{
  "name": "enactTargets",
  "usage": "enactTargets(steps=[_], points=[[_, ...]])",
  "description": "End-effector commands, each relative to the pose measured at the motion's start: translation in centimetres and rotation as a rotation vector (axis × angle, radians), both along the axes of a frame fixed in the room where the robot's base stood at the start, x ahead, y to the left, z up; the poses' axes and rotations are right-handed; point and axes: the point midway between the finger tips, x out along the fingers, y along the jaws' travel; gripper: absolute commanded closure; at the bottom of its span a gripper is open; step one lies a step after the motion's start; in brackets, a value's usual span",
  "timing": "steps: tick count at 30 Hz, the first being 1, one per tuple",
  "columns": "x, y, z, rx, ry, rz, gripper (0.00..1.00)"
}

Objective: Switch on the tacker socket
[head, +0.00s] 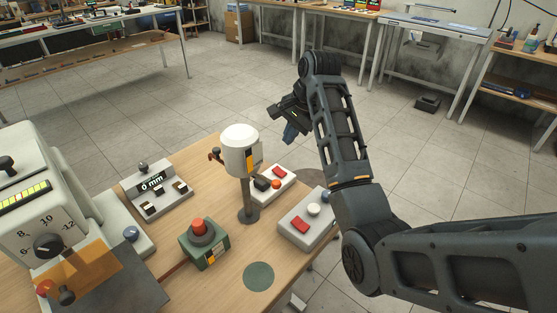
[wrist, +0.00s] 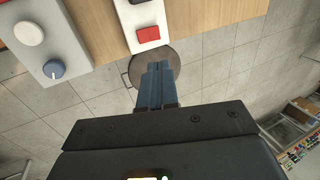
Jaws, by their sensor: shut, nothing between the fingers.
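A small white box (head: 283,190) stands near the far right table edge, with a red rocker switch (head: 278,171), a black part and an orange round part on top. This looks like the socket, but I cannot read a label. In the wrist view the red switch (wrist: 148,34) sits just beyond my fingertips, and the black part is cut off by the top edge. My gripper (head: 290,135) is shut and empty, its blue fingers pointing down. In the wrist view the fingertips (wrist: 158,68) are apart from the switch. Whether the switch is on cannot be told.
A grey box (head: 300,238) with a red switch, white knob and blue knob stands beside the white box. A white cylinder on a post (head: 240,150) rises close to it. A green box with a red button (head: 205,245) and a machine (head: 40,220) stand left.

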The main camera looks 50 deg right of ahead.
Motion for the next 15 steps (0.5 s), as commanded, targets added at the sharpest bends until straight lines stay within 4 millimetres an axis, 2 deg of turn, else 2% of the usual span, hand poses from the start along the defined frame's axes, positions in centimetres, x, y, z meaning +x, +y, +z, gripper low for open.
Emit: enactTargets(steps=[9, 15], points=[[2.1, 0.1, -6.0, 0.003, 0.004, 0.001, 1.0], [3.2, 0.2, -9.0, 0.002, 0.002, 0.001, 1.0]])
